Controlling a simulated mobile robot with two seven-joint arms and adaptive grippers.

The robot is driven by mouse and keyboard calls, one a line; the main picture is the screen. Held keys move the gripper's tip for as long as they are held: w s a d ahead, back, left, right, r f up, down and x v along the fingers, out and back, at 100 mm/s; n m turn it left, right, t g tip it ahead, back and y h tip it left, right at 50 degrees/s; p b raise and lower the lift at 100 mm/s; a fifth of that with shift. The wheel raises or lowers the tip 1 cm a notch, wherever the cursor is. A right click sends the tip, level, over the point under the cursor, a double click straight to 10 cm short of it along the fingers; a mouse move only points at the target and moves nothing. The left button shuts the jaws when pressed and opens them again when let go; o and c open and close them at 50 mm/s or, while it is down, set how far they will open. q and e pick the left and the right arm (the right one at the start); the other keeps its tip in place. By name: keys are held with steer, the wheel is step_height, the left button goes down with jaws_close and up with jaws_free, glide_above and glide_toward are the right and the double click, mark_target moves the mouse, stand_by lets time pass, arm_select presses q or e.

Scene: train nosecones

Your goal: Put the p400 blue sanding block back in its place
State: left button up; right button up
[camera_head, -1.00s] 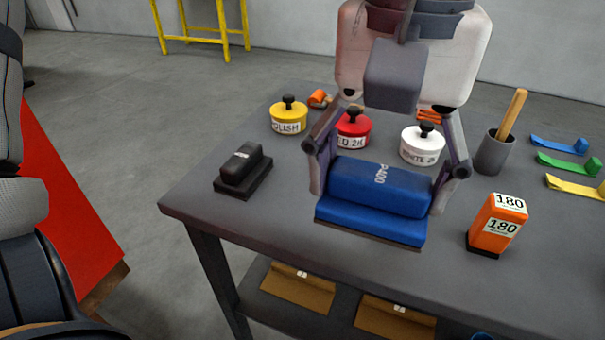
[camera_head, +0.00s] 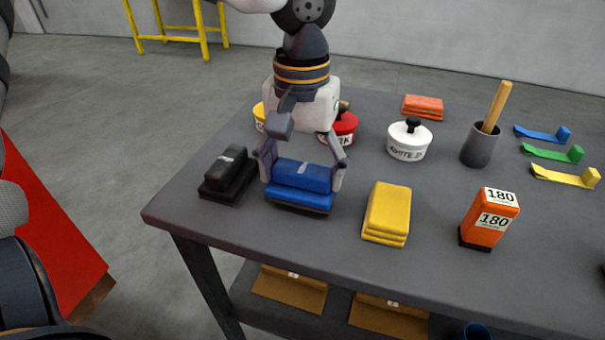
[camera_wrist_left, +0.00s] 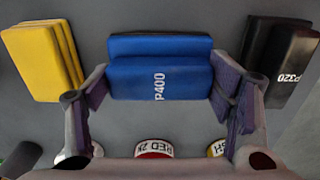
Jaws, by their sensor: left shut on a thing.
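The blue P400 sanding block (camera_head: 301,185) is between the fingers of my left gripper (camera_head: 301,170), which is shut on it across its length. It is level, over or on the grey table between the black block and the yellow cloths; I cannot tell whether its base touches the top. In the left wrist view the block (camera_wrist_left: 160,75) shows its P400 label, with a finger of the left gripper (camera_wrist_left: 160,88) at each end. The black P320 block (camera_head: 228,174) sits close to its left in the head view. My right gripper is not in view.
Folded yellow cloths (camera_head: 388,212) lie right of the blue block. An orange 180 block (camera_head: 489,218) stands farther right. Red (camera_head: 343,126) and white (camera_head: 408,139) lidded pots stand behind; a yellow one (camera_head: 260,113) is partly hidden by my arm. The table's front edge (camera_head: 270,255) is near.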

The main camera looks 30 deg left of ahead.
mark_target(303, 168)
arm_select(q)
steer(key=shift+f, duration=0.65)
steer(key=shift+f, duration=0.15)
steer(key=o, duration=1.1)
step_height(303, 168, up, 12)
